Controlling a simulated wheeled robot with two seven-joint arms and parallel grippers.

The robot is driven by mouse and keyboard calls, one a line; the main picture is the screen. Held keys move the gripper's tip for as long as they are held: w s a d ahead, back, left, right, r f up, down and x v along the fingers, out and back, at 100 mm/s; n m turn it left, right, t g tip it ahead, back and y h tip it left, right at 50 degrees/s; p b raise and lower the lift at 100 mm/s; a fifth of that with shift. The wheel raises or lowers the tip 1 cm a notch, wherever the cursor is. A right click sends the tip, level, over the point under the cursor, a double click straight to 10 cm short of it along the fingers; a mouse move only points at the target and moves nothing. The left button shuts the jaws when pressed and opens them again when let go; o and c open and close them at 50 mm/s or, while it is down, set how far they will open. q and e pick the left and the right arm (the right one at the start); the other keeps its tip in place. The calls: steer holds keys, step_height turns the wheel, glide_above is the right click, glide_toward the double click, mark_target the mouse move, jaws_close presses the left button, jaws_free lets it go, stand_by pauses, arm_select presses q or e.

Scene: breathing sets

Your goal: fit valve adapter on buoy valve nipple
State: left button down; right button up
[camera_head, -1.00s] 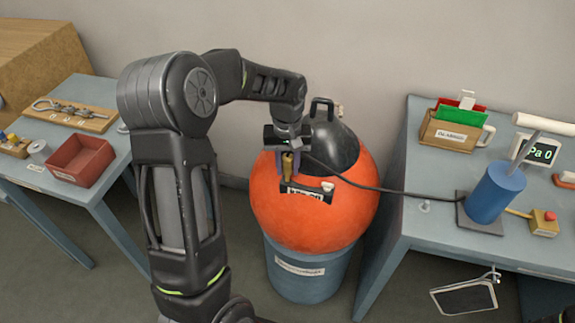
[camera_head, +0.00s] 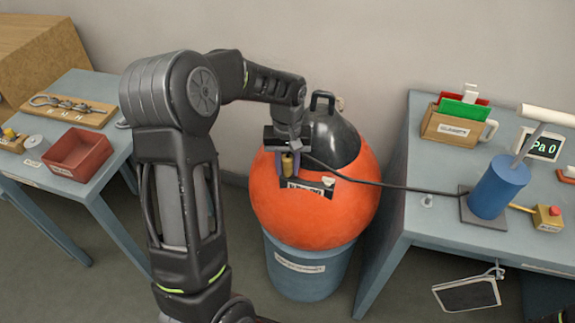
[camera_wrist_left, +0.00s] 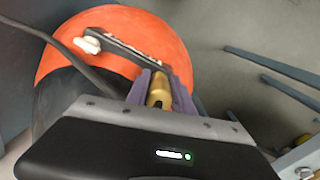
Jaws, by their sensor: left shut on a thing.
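The orange buoy (camera_head: 320,225) with a black top sits in a blue-grey drum (camera_head: 308,275). A labelled plate (camera_head: 308,188) lies on its upper front, with a small white part (camera_head: 328,181) at its right end. The brass valve adapter (camera_head: 288,166) is between the fingers of my left gripper (camera_head: 287,163), close above the plate's left end. In the left wrist view the purple fingers (camera_wrist_left: 160,92) are shut on the brass adapter (camera_wrist_left: 159,88). The adapter's lower end and the nipple are hidden, so I cannot tell if they touch. My right gripper is out of view.
A black hose (camera_head: 390,187) runs from the gripper area to the blue pump (camera_head: 497,190) on the right table (camera_head: 425,235). The left table (camera_head: 90,190) holds a red tray (camera_head: 78,152) and a shackle board (camera_head: 70,111). Wall stands behind the buoy.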

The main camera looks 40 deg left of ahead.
arm_select(q)
steer(key=shift+f, duration=0.2)
steer(key=c, duration=1.1)
jaws_free()
steer(key=shift+o, duration=0.3)
steer(key=shift+d, duration=0.1)
step_height(320, 180, up, 8)
steer(key=shift+s+b, duration=0.1)
steer(key=shift+b, duration=0.4)
steer(key=shift+a, duration=0.2)
